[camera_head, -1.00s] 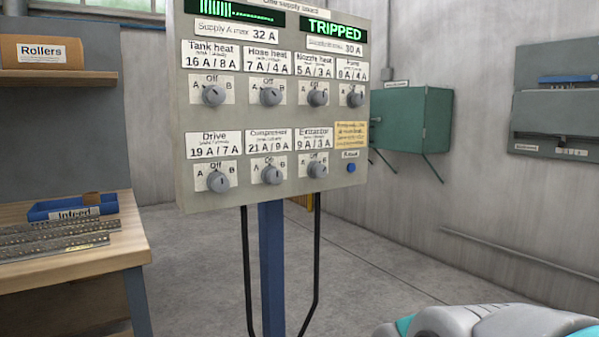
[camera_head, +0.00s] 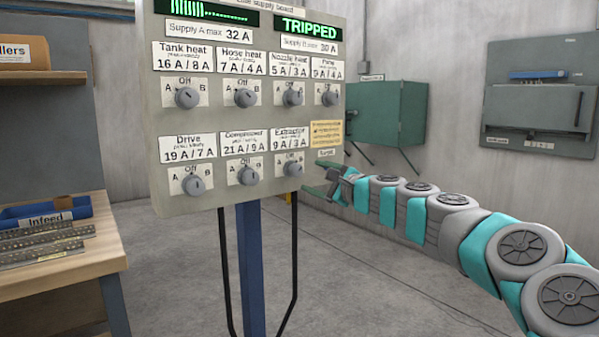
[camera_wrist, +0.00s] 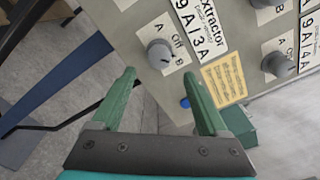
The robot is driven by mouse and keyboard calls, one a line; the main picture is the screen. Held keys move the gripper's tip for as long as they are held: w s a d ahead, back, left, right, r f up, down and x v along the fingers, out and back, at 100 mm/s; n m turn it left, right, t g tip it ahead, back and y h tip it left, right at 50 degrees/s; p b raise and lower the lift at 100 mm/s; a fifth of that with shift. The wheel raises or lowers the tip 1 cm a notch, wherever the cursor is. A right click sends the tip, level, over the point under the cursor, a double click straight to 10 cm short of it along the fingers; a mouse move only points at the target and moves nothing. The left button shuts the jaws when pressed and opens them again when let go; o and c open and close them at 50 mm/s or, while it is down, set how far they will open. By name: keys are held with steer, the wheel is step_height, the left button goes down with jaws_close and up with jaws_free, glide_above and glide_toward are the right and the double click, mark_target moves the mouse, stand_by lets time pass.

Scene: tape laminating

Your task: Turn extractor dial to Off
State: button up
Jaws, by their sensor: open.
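The extractor dial (camera_head: 292,167) is a grey round knob on the lower row of the supply board (camera_head: 180,122), at its right end, under the label "Extractor 9 A / 3 A". Its plate bears A, Off and B. The dial also shows in the wrist view (camera_wrist: 160,53), tilted, ahead of the fingers; its exact setting is hard to tell.
A blue reset button (camera_wrist: 185,102) and a yellow note (camera_wrist: 224,80) sit beside the dial. Other dials, such as the compressor dial (camera_head: 247,174), are close by. The board's display reads TRIPPED (camera_head: 307,27). A workbench (camera_head: 60,250) stands at left.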

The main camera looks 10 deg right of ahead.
mark_target(299, 172)
steer(key=shift+p+x, duration=0.35)
steer(key=shift+x, duration=3.15)
steer(key=shift+s+a, duration=0.1)
steer(key=shift+a, duration=0.05)
jaws_close()
